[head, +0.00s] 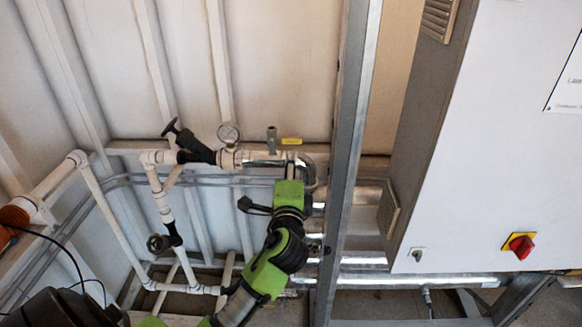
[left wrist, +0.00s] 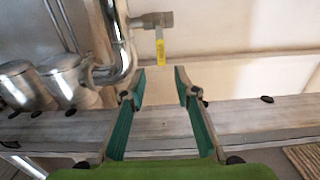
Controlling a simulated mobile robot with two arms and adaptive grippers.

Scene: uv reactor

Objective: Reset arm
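My left arm reaches up from the bottom of the head view, with green links ending in a green block (head: 289,194) in front of the pipework, left of a steel post. Its fingers cannot be made out there. In the left wrist view my left gripper (left wrist: 160,77) is open, with two teal fingers spread apart and nothing between them. A small valve with a yellow handle (left wrist: 160,50) shows just beyond the fingertips, apart from them. The yellow handle also shows in the head view (head: 291,141). My right gripper is not in view.
A steel post (head: 348,150) stands just right of the arm. A large white cabinet (head: 490,150) with a red rotary switch (head: 522,246) fills the right. A pressure gauge (head: 228,134), a black-handled valve (head: 190,145) and white pipes (head: 105,210) stand left of the arm.

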